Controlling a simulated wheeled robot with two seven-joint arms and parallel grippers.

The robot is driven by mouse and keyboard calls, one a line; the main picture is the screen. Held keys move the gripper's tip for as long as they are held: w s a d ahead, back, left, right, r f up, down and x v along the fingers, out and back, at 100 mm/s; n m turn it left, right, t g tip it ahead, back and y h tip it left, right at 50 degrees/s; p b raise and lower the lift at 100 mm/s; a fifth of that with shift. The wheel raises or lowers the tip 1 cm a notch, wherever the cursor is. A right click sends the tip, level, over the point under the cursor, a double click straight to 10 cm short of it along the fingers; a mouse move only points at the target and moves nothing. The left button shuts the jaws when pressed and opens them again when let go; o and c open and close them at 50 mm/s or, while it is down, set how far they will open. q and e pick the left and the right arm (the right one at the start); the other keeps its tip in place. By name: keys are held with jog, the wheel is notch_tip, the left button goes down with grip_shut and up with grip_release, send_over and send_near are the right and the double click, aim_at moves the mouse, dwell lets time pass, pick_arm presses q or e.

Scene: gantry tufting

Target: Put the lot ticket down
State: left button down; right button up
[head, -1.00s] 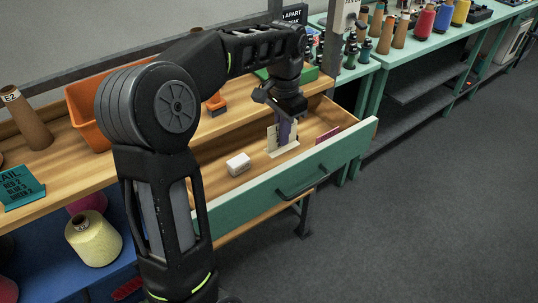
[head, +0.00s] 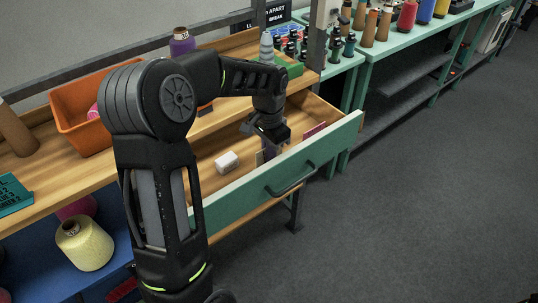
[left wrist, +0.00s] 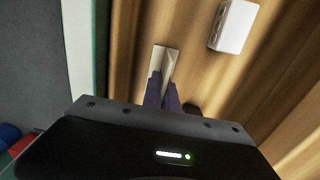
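The lot ticket is a cream card with what looks like a folded, two-panel shape. It shows in the left wrist view (left wrist: 166,60) between the purple fingertips, and a sliver shows in the head view (head: 260,158). My left gripper (head: 268,149) is low inside the open drawer (head: 285,172). In the left wrist view its fingers (left wrist: 162,92) are close together on the card. The card is over the wooden drawer floor; whether it touches the floor I cannot tell. My right gripper is in neither view.
A white block (head: 227,162) lies in the drawer left of my gripper. A magenta card (head: 315,130) lies at the drawer's right end. The green drawer front stands close to the gripper. An orange bin (head: 72,112) stands on the bench above.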

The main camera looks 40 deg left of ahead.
pick_arm(q)
jog(key=shift+f, duration=0.15)
jog(key=c, duration=1.7)
grip_release()
notch_tip(320, 180, up, 12)
jog(key=shift+r+b, duration=0.15)
jog(key=shift+b, duration=0.2)
